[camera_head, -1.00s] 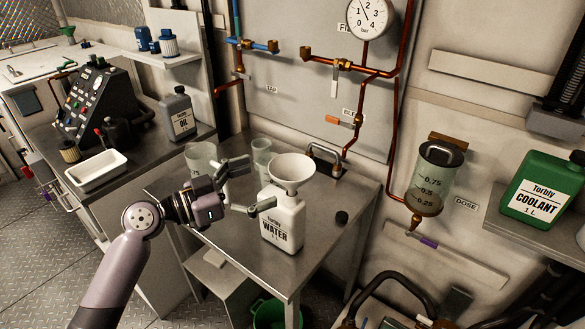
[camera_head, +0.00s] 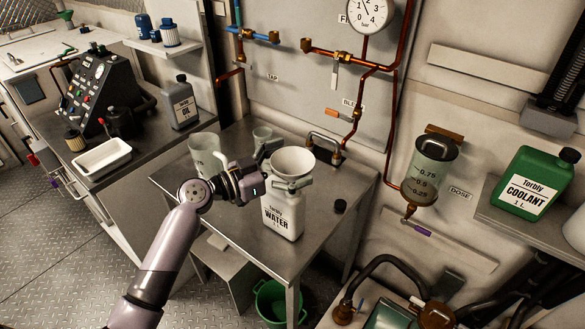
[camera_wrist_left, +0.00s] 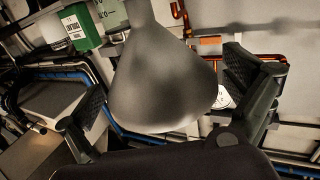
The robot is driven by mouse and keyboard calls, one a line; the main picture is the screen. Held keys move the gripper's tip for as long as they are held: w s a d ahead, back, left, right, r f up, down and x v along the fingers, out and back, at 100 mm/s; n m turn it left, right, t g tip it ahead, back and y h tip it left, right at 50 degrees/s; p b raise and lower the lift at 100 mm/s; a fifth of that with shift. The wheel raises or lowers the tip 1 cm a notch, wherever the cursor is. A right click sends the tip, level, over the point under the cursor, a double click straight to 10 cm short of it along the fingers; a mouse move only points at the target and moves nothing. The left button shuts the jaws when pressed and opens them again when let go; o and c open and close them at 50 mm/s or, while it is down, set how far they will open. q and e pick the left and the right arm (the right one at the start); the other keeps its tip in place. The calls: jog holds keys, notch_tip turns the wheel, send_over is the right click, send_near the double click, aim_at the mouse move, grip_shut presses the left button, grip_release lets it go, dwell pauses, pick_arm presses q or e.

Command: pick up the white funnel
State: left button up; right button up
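The white funnel (camera_head: 293,160) sits upright on the white water bottle (camera_head: 283,218), its wide mouth up. In the left wrist view the funnel (camera_wrist_left: 160,85) looks dark grey and fills the middle. My left gripper (camera_head: 282,167) is at the funnel, its fingers open on either side of it. In the wrist view the fingers (camera_wrist_left: 165,105) stand left and right of the funnel; a narrow gap shows at the right one, and contact at the left one cannot be told. My right gripper is not in view.
A metal handle (camera_head: 326,146) is at the wall side. A green bucket (camera_head: 272,304) stands below.

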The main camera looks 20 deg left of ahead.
pick_arm(q)
jog(key=c, duration=0.9)
jog(key=shift+c, duration=0.2)
jog(key=shift+r, duration=0.15)
